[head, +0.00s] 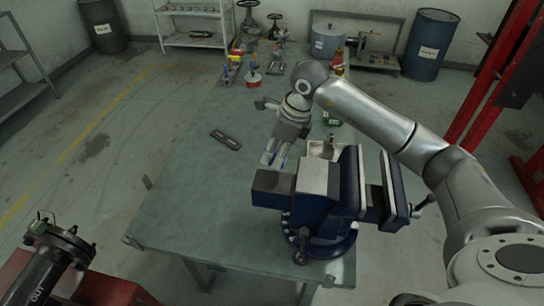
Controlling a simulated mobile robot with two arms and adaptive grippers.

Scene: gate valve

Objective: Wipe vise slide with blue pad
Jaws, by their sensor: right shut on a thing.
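The blue vise (349,190) stands on the right part of the green workbench (190,200). Its dark slide block (270,182) points left, and a pale grey flat part (313,178) lies between it and the blue jaw. My right gripper (274,155) comes in from the right over the back of the vise and points down just behind the slide block. It is shut, with small bits of blue showing at its fingers, which I take for the blue pad (283,163); most of the pad is hidden. Contact with the slide cannot be told. My left gripper is out of view.
A dark flat tool (226,139) lies on the bench, left of my right gripper. A pale tray (320,151) stands behind the vise. Bottles and a red-based item (253,79) crowd the far end. The bench's left and front areas are clear. A flanged pipe (52,258) stands lower left.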

